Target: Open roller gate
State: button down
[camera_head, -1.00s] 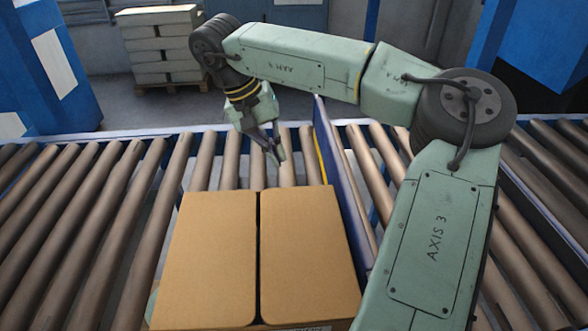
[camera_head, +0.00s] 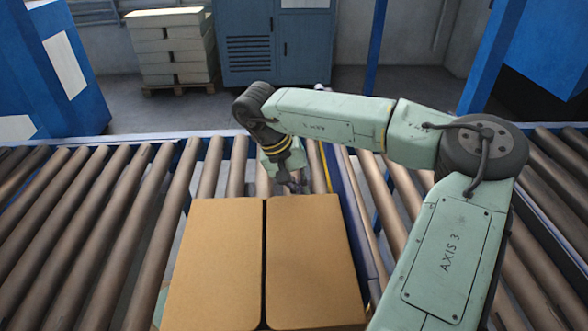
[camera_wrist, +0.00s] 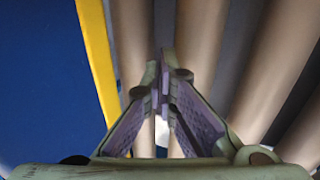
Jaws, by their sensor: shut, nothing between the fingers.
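The roller gate is most likely the long blue panel (camera_head: 362,225) with a yellow edge strip (camera_head: 325,168), standing among the rollers right of the cardboard box. My arm covers part of its far end. My gripper (camera_head: 292,185) is low over the rollers, just beyond the box and left of the panel. Its fingers are dark and partly blurred there. In the wrist view my gripper (camera_wrist: 163,88) has its fingertips together with nothing between them. The blue panel (camera_wrist: 45,80) and yellow strip (camera_wrist: 97,60) lie left of the fingers there, with a visible space between.
A brown cardboard box (camera_head: 215,265) with a dark centre seam sits on the rollers in front of my gripper. Rollers (camera_head: 90,235) extend left and right (camera_head: 555,190). A pallet stack (camera_head: 170,47) and blue cabinets (camera_head: 245,45) stand behind the conveyor.

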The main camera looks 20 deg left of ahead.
aim_at(331, 190)
jog(key=d, duration=0.1)
jog(key=w+d+p, duration=0.1)
jog(key=d, duration=0.1)
jog(key=shift+w+d+r, duration=0.1)
jog(key=shift+w+r, duration=0.05)
jog(key=shift+r, duration=0.05)
jog(key=shift+w+d+f, duration=0.1)
jog(key=shift+d, duration=0.1)
jog(key=shift+w+d+f, duration=0.15)
jog(key=shift+d+f, duration=0.05)
jog(key=shift+d, duration=0.1)
jog(key=shift+w+d+f+h+b, duration=0.1)
jog(key=shift+d+f+h+b, duration=0.25)
jog(key=shift+b, duration=0.45)
jog(key=shift+w+d+t+h+b, duration=0.15)
jog(key=shift+d+t+h+b, duration=0.25)
jog(key=shift+h, duration=0.45)
jog(key=shift+w+d+r+h, duration=0.15)
jog(key=shift+d+r+h, duration=0.05)
jog(key=shift+r+h, duration=0.1)
